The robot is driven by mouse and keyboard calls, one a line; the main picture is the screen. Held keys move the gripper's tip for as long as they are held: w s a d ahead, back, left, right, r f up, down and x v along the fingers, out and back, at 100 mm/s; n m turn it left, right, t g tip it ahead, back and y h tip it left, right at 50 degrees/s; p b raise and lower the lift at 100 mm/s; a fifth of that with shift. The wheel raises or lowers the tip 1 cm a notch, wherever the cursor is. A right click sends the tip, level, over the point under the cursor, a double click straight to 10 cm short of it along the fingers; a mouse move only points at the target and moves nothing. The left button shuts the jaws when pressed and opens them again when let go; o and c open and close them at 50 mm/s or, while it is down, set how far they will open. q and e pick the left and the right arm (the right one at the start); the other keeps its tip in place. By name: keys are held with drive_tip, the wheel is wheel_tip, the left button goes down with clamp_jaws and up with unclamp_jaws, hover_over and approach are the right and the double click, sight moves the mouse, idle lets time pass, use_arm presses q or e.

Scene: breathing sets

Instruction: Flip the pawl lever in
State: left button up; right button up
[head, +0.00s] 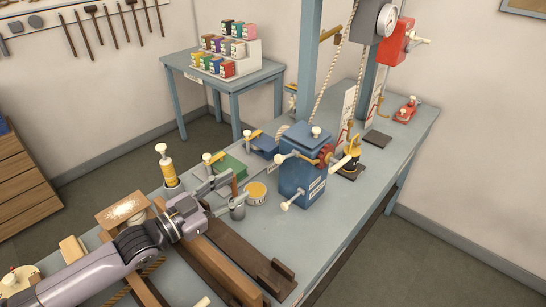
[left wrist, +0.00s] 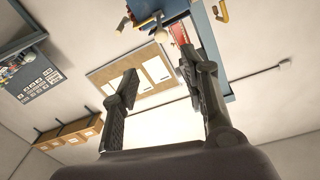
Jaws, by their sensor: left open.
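Levers with pale knobs stick out of the box, one low at the front (head: 287,206) and one to the left (head: 281,158). I cannot tell which one is the pawl lever. My left gripper (head: 240,187) is open and empty, left of the box and apart from it. In the left wrist view its two fingers (left wrist: 158,64) stand apart, with a pale knob (left wrist: 160,36) beyond them. My right gripper is not in view.
A rope (head: 331,75) hangs above the box. The bench's front right is clear.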

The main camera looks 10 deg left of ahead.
sight(276, 161)
use_arm(q)
drive_tip(key=p+x, duration=0.3)
drive_tip(key=x, duration=0.9)
drive_tip(key=shift+w, duration=0.25)
drive_tip(key=shift+p+x, duration=0.3)
drive_tip(key=shift+x, duration=0.5)
drive_tip(key=shift+f, duration=0.1)
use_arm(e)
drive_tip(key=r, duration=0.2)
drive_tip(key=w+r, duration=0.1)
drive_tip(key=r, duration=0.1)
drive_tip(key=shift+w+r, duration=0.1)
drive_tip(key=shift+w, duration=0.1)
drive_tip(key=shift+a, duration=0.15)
use_arm(q)
drive_tip(key=shift+c, duration=1.4)
clamp_jaws()
